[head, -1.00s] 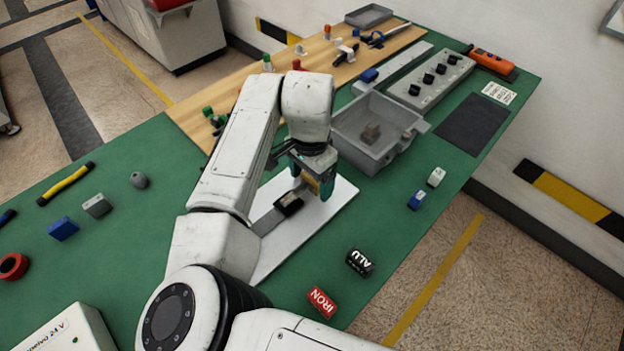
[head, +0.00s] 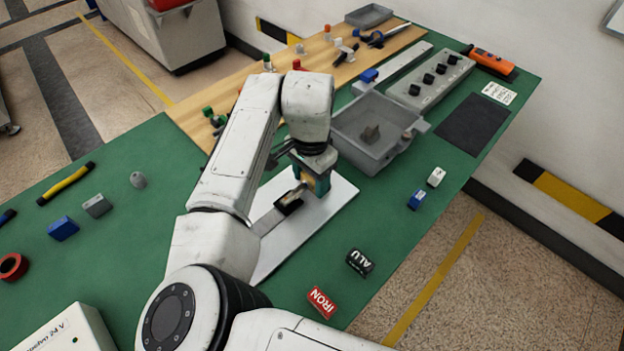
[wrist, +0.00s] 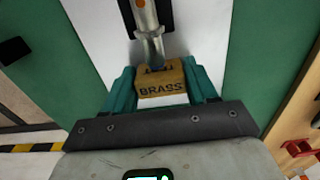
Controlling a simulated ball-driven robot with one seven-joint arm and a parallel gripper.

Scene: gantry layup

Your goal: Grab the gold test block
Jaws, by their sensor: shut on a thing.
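The gold block, marked BRASS (wrist: 161,80), sits between the two teal fingers of my gripper (wrist: 163,90) in the wrist view. The fingers are shut on its sides. In the head view my gripper (head: 317,184) is low over the white board (head: 285,243), and only a sliver of gold shows at it. A metal piece with a black part (head: 289,201) lies next to the gripper; in the wrist view a metal rod (wrist: 150,40) reaches right up to the block. I cannot tell whether the block touches the board.
A grey tray (head: 345,135) with small grey blocks stands behind the gripper. Black ALU (head: 360,262) and red IRON (head: 321,302) blocks lie at the front right. Blue (head: 416,199) and white (head: 436,177) blocks lie on the right. Green mat is clear between them.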

